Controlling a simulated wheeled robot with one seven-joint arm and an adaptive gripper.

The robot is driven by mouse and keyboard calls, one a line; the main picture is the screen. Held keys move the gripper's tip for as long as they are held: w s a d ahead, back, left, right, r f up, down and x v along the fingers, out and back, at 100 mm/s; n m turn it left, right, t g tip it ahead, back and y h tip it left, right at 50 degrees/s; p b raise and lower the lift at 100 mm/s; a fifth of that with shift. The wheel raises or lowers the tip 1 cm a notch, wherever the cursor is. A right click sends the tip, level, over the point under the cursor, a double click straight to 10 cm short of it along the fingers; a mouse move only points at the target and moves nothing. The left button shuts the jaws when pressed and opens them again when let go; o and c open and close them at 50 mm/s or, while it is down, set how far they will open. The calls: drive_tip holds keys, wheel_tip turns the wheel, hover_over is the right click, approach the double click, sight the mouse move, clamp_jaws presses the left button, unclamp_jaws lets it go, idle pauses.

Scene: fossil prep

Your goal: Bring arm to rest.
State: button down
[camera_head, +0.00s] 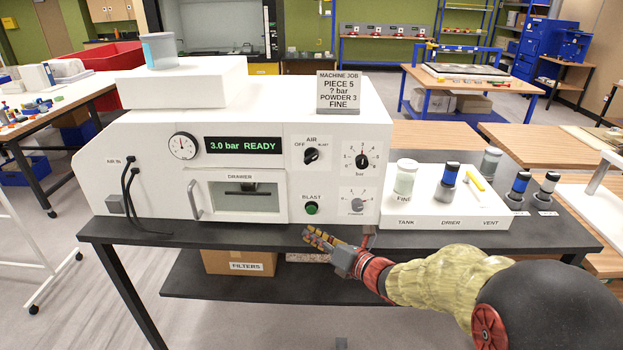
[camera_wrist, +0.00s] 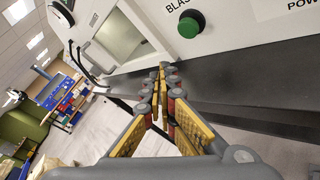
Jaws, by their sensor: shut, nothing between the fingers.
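My gripper (camera_head: 319,238) is shut and empty. In the head view it hangs in front of the table's front edge, just below the green BLAST button (camera_head: 311,208). My arm reaches in from the lower right. In the wrist view the fingers (camera_wrist: 162,72) meet at their tips and point toward the machine front, with the green button (camera_wrist: 188,27) above and to the right. The white machine (camera_head: 250,135) stands on the dark table; its display reads 3.0 bar READY. The drawer (camera_head: 238,196) looks closed, with a dark item behind its window.
The dark table edge (camera_head: 180,232) is close to my gripper. A white rack (camera_head: 455,213) with jars and blue-banded bottles stands right of the machine. A FILTERS box (camera_head: 238,263) sits on the lower shelf. Floor in front of the table is clear.

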drive_tip(key=d+r+m+t+h, duration=0.2)
drive_tip(key=d+r+m+h, duration=0.4)
drive_tip(key=d+m, duration=0.3)
drive_tip(key=s+d+r+m+g+h, duration=0.2)
drive_tip(key=s+d+r+m+h, duration=0.25)
drive_tip(key=s+d+m, duration=0.55)
drive_tip(key=s+f+m+g, duration=0.2)
drive_tip(key=s+m+g, duration=0.1)
drive_tip(key=s+m, duration=0.6)
drive_tip(key=s+f+m+g, duration=0.2)
drive_tip(key=s+m, duration=0.7)
drive_tip(key=s, duration=0.7)
drive_tip(key=shift+s+f+g+h, duration=0.25)
drive_tip(key=shift+s+g+h, duration=0.15)
drive_tip(key=shift+g, duration=0.3)
drive_tip(key=shift+r, duration=0.15)
